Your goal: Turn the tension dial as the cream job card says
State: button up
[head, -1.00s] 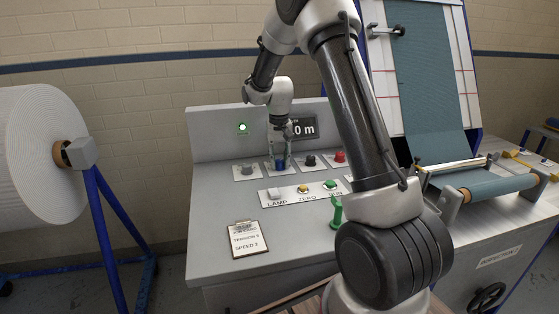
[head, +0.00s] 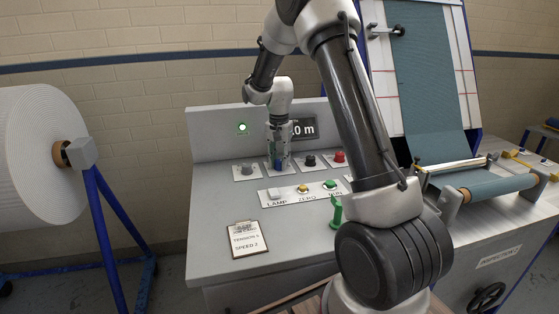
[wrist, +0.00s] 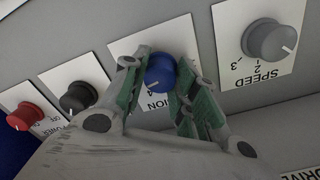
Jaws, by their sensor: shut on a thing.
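The blue tension dial (wrist: 160,72) sits on a white plate on the sloping panel. My gripper (wrist: 162,88) is shut on it, one green-padded finger at each side. A pale mark shows on the dial's face near its lower edge. The label reads "ION" with a 4; the rest is hidden by the fingers. In the head view my gripper (head: 278,158) points down at the panel and mostly covers the dial. The cream job card (head: 247,239) lies on a clipboard at the front of the console; it reads TENSION with a digit too small to tell, and SPEED 2.
The grey speed dial (wrist: 270,40) is close beside my gripper in the wrist view. A black knob (wrist: 78,97) and a red knob (wrist: 24,116) stand on the other side. A strip with buttons (head: 303,194) and a green lever (head: 336,211) are in front.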

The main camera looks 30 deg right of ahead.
aim_at(279, 160)
jog(key=shift+w+r, duration=0.1)
jog(key=o, duration=0.8)
jog(key=shift+c, duration=0.2)
notch_tip(279, 160, up, 12)
dwell(0.4)
